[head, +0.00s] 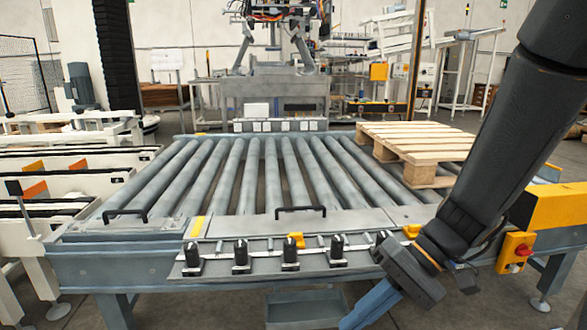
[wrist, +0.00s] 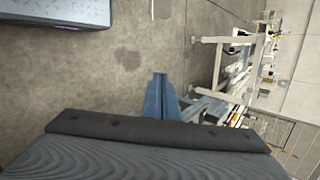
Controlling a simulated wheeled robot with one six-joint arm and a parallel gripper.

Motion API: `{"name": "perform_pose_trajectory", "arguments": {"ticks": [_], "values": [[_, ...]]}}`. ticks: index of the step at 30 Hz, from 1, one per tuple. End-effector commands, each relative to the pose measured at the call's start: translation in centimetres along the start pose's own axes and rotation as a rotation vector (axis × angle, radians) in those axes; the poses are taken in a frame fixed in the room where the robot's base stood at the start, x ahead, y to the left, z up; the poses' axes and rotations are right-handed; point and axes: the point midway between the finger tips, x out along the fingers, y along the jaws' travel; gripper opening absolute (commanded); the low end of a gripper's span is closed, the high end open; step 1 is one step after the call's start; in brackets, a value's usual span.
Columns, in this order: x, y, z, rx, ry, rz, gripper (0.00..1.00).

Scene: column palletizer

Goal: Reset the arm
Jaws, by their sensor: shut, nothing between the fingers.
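My arm comes down from the upper right in the head view and hangs in front of the right part of the roller conveyor (head: 270,222). My gripper (head: 368,312) points down and to the left at the bottom edge of that view, its blue fingers partly cut off by the frame. In the wrist view my gripper (wrist: 160,76) shows its blue fingers together, with nothing between them and bare concrete floor (wrist: 115,70) behind.
A wooden pallet (head: 425,143) rests at the conveyor's right side. A yellow box with a red button (head: 515,252) is right of my wrist. White-framed equipment (head: 70,170) stands at left. A grey machine (head: 272,98) stands behind. The rollers are mostly clear.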

Motion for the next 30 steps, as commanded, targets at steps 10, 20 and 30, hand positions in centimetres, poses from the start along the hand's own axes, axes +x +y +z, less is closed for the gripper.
{"name": "perform_pose_trajectory", "arguments": {"ticks": [10, 20, 30], "values": [[2.8, -2.2, 5.2, -0.178, -0.114, 0.483, 0.0], [2.9, -3.8, 5.9, -0.315, -0.038, 0.686, 0.0], [2.9, -5.6, 6.0, -0.423, 0.048, 0.77, 0.0]]}}
